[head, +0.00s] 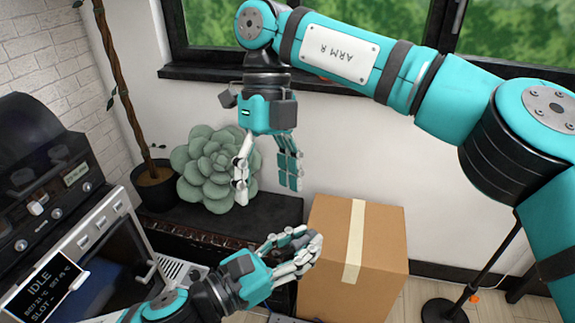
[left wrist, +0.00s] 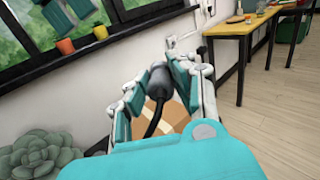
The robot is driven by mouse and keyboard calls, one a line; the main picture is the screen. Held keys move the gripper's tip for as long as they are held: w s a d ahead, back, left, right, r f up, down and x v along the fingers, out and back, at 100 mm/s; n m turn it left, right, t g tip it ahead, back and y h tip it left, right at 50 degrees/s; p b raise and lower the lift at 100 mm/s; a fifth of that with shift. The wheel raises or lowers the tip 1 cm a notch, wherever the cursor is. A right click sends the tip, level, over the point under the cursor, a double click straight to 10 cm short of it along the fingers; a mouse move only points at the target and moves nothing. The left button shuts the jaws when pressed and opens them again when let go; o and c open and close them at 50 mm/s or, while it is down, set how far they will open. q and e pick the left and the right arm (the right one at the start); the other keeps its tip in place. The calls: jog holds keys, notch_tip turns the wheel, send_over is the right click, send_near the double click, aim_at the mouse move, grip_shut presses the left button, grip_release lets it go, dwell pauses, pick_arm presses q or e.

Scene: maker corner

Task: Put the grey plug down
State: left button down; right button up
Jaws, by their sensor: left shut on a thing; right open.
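The grey plug (left wrist: 159,80) is dark grey with a black cable, and shows between the fingers of my left gripper (left wrist: 166,84) in the left wrist view. The fingers are shut on it and its cable hangs down toward me. In the head view my left gripper (head: 300,248) is in front of the left side of a cardboard box; the plug is mostly hidden by the fingers there. My right gripper (head: 267,180) hangs fingers down above and left of the left one, open and empty.
The closed cardboard box (head: 378,245) stands on the floor; it shows below the plug in the left wrist view. A machine (head: 75,240) with an IDLE display is at left. A large succulent (head: 212,165) sits on a dark bench. A yellow table (left wrist: 235,28) is far right.

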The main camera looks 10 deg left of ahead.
aim_at(302, 238)
jog(key=d+f, duration=0.2)
jog(key=f, duration=0.1)
jog(key=s+d+f+t+h, duration=0.1)
jog(key=d+f, duration=0.1)
jog(key=f, duration=0.1)
jog(key=d+f+h, duration=0.1)
jog(key=f, duration=0.2)
jog(key=shift+s+d, duration=0.3)
jog(key=shift+d, duration=0.1)
jog(key=shift+c, duration=0.4)
jog(key=c, duration=1.2)
pick_arm(q)
jog(key=c, duration=1)
grip_release()
jog(key=shift+c, duration=0.2)
pick_arm(e)
jog(key=shift+o, duration=0.2)
